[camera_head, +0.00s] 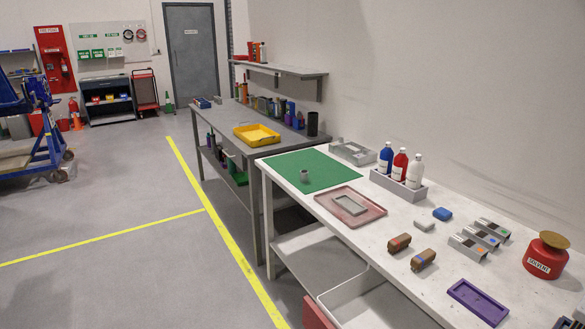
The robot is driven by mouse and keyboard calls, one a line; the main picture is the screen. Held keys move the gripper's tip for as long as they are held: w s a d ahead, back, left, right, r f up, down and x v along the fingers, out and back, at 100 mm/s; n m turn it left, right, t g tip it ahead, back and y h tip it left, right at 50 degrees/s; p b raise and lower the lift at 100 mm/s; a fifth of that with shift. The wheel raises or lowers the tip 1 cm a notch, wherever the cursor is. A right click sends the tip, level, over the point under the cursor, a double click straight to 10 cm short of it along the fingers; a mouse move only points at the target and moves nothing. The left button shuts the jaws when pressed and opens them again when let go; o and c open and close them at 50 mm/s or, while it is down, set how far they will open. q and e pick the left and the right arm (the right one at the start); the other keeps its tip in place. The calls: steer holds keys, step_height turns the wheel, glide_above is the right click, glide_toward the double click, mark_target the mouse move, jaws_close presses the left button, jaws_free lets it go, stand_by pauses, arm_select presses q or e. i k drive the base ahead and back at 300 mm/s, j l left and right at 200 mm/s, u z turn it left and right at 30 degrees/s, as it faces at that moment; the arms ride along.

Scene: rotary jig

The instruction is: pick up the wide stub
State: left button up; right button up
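A small grey, short, round piece (305,175) stands on the green mat (325,178) at the far left end of the white table. It looks like the wide stub, but at this size I cannot be sure. A grey block with a rectangular recess (349,205) lies in the pinkish tray (371,216) nearer to me. Neither of my grippers shows in the head view.
The white table (392,262) also carries a rack of bottles (398,188), a grey fixture (353,152), brown blocks (398,243), grey boxes (468,247), a purple tray (477,302) and a red solvent can (546,256). Open floor (120,255) lies to the left.

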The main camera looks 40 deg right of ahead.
mark_target(303, 173)
steer(key=i+z, duration=0.35)
steer(key=i, duration=0.5)
steer(key=i+j+z, duration=0.15)
steer(key=i+z, duration=0.2)
steer(key=i, duration=0.45)
steer(key=i+l+z, duration=0.15)
steer(key=i+z, duration=0.6)
steer(key=z, duration=0.2)
steer(key=i+z, duration=0.45)
steer(key=i+j+z, duration=0.25)
steer(key=z, duration=0.2)
